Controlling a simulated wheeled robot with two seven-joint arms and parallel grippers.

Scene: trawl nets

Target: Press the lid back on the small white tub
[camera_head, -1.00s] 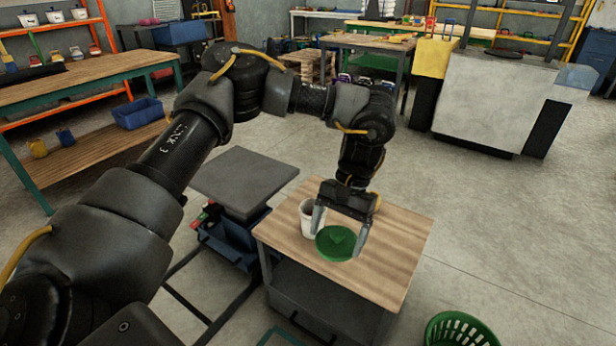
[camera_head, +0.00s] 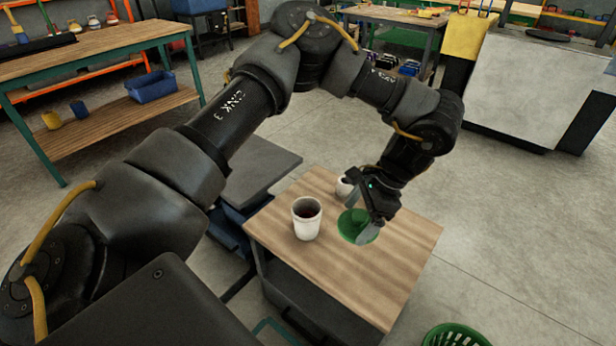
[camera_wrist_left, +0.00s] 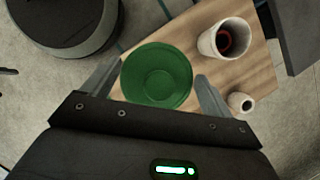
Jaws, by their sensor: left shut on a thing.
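A white tub (camera_head: 306,220) stands upright and open on the small wooden-topped table, dark inside. In the left wrist view the tub (camera_wrist_left: 212,44) is at the upper right, with a reddish ring inside. A round green lid (camera_head: 352,224) is between the fingers of my left gripper (camera_head: 361,219), right of the tub. In the left wrist view the lid (camera_wrist_left: 157,76) sits flat-on between both fingertips (camera_wrist_left: 158,73), and the gripper is shut on it. Whether the lid clears the tabletop is hard to tell. My right gripper is not in view.
A smaller white vessel (camera_head: 343,187) stands behind the lid, partly hidden by my gripper. The tabletop (camera_head: 345,278) is bare at the front. A grey platform (camera_head: 262,165) adjoins on the left. A green basket (camera_head: 455,336) is on the floor at lower right.

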